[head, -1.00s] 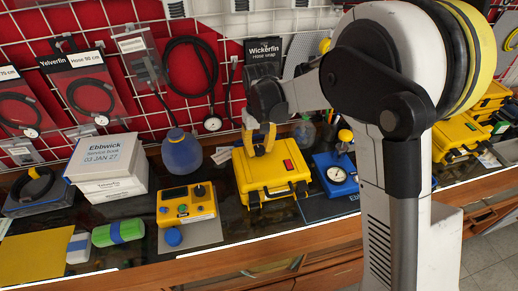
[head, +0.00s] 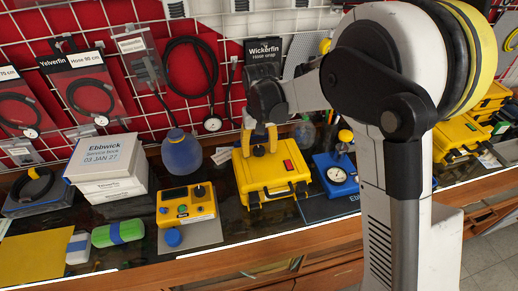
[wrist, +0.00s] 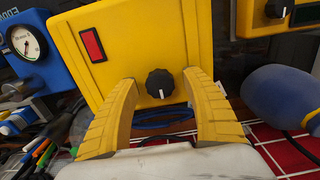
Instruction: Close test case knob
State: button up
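The yellow test case (head: 272,177) stands on the bench, with a red rectangle (head: 288,165) on its top. Its black ribbed knob (wrist: 160,83) carries a white pointer line and sits near the edge of that face in the wrist view. My gripper (wrist: 160,80) is open, with one yellow finger on each side of the knob. Gaps show between both fingers and the knob in the wrist view. In the head view my gripper (head: 259,138) is over the back part of the case. Whether the fingertips are level with the knob is unclear.
A yellow control box (head: 187,205) with its own knobs stands left of the case, and a blue gauge box (head: 336,174) right of it. A blue-grey bulb (head: 181,152) stands behind left. Hoses and packages hang on the grid wall behind.

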aim_at(261, 150)
notch_tip(261, 150, up, 12)
dwell(0.6)
dwell(0.4)
jog(key=s+d+f+m+t+b, duration=0.1)
jog(key=s+d+t+b, duration=0.1)
jog(key=s+d, duration=0.6)
jog(key=s+d+f+m+t+b, duration=0.1)
jog(key=s+d+t+b, duration=0.2)
jog(key=s, duration=1.1)
jog(key=d+t, duration=0.2)
jog(key=d, duration=0.3)
jog(key=shift+s+f, duration=0.3)
jog(key=shift+f, duration=0.05)
